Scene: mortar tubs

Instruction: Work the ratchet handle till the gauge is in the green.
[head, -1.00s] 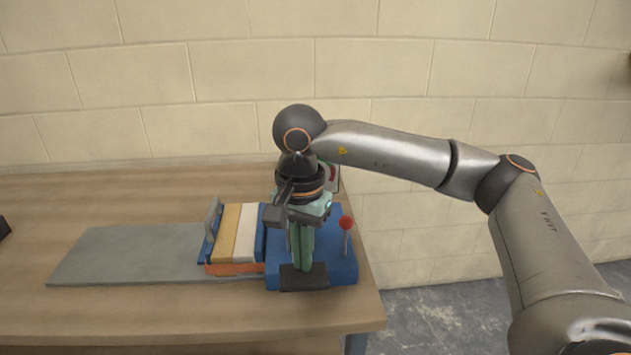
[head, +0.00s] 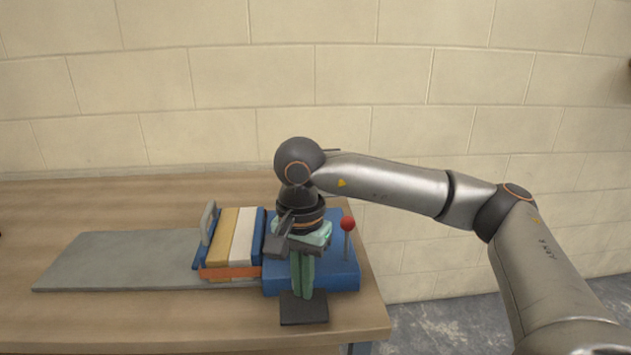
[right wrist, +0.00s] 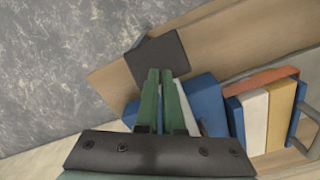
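A blue ratchet unit (head: 340,275) stands at the table's right end. A black square pad (head: 304,308), which looks like the end of the ratchet handle, sits low at its front. My right gripper (head: 302,294) points down with its green fingers at the pad. In the right wrist view the fingertips (right wrist: 159,72) meet at the edge of the black pad (right wrist: 160,58). The fingers look shut with nothing between them; whether they press on the pad is hard to tell. No gauge face can be read; my right wrist covers the area behind the unit. My left gripper is out of view.
A red-knobbed lever (head: 347,226) stands upright on the blue unit, just right of my gripper. Yellow, white and blue slabs (head: 236,236) stand left of the unit. A grey plate (head: 120,260) lies flat on the wooden table (head: 120,325), clear on top. A block wall is behind.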

